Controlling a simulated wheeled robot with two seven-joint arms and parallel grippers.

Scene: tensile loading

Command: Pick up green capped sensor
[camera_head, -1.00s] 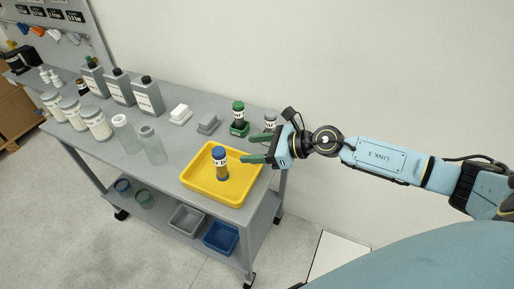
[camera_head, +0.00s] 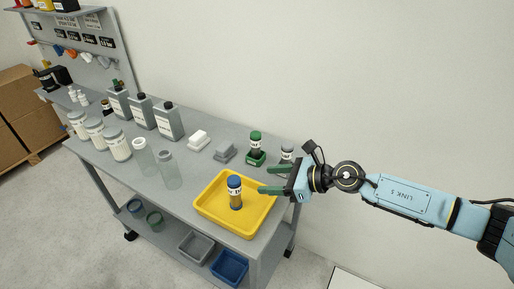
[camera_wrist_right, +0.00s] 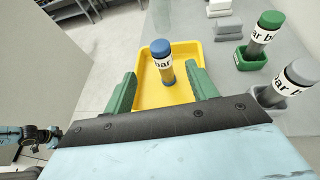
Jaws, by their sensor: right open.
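The green capped sensor (camera_head: 256,143) stands upright in a small green holder (camera_head: 257,158) on the grey table, behind the yellow tray. In the right wrist view the green capped sensor (camera_wrist_right: 263,34) is at the upper right, outside the jaws. My right gripper (camera_head: 272,182) is open and empty, its green fingers pointing left near the tray's right rim. In the right wrist view a blue capped sensor (camera_wrist_right: 161,60) stands in the yellow tray, ahead of and between the fingers but apart from them. My left gripper is not in view.
The yellow tray (camera_head: 213,213) holds the blue capped sensor. A grey capped sensor (camera_head: 287,152) stands close behind my right gripper. White and grey blocks (camera_head: 199,138), jars (camera_head: 118,145) and bottles (camera_head: 168,121) stand left on the table (camera_head: 180,202).

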